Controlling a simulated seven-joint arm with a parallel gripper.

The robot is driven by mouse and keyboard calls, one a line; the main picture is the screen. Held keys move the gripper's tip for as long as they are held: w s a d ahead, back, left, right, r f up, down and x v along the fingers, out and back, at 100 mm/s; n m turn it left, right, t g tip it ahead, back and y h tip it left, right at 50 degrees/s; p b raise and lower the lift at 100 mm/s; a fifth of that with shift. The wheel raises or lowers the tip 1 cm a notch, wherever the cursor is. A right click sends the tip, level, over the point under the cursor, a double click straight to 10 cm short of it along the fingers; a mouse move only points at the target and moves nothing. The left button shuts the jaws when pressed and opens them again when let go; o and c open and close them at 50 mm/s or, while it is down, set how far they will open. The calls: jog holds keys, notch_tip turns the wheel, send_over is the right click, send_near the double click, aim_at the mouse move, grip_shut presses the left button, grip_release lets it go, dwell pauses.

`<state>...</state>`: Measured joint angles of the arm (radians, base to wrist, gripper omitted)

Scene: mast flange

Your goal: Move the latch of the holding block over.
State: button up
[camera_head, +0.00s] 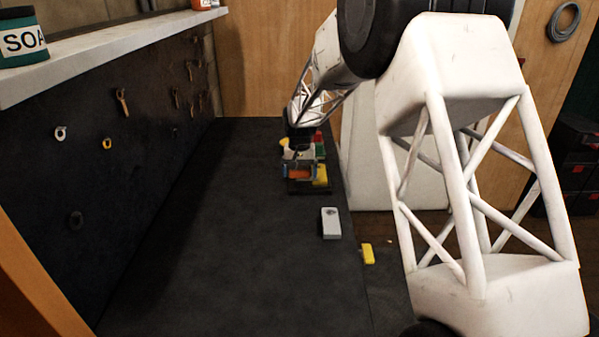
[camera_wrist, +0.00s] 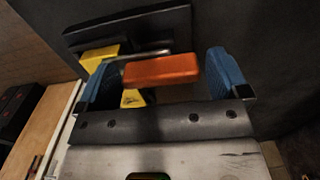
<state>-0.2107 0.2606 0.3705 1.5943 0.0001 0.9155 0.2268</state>
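The holding block shows in the head view as a dark base (camera_head: 312,188) with yellow parts (camera_head: 320,176), at the far right part of the bench. In the wrist view its dark plate (camera_wrist: 130,28) and yellow parts (camera_wrist: 98,56) lie beyond my fingers. An orange bar (camera_wrist: 160,69), seemingly the latch handle, has a grey metal rod beside it; orange also shows in the head view (camera_head: 298,173). My gripper (camera_wrist: 163,80) is open, its blue fingers on either side of the orange bar. The bar looks close to the right finger; contact cannot be told.
A grey block (camera_head: 331,223) and a small yellow piece (camera_head: 367,254) lie nearer along the bench's right edge.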

aim_at(300, 170)
jog(key=shift+o, duration=0.4)
jog(key=shift+r, duration=3.9)
jog(key=shift+s+d+r, duration=0.1)
jog(key=shift+s+r, duration=0.05)
jog(key=s+d+r, duration=0.4)
jog(key=s, duration=0.4)
jog(key=s+d+r+t, duration=0.1)
jog(key=s+d+r, duration=0.3)
jog(key=s, duration=0.4)
jog(key=s+d+r, duration=0.4)
jog(key=s, duration=0.5)
jog(key=s+d+f, duration=0.2)
jog(key=s+d, duration=0.1)
jog(key=s, duration=1.1)
jog(key=s+d+f+t, duration=0.1)
jog(key=s+d, duration=0.2)
jog(key=s, duration=1.1)
jog(key=shift+s+f+t, duration=0.2)
jog(key=shift+f+t, duration=0.1)
jog(key=shift+f, duration=0.1)
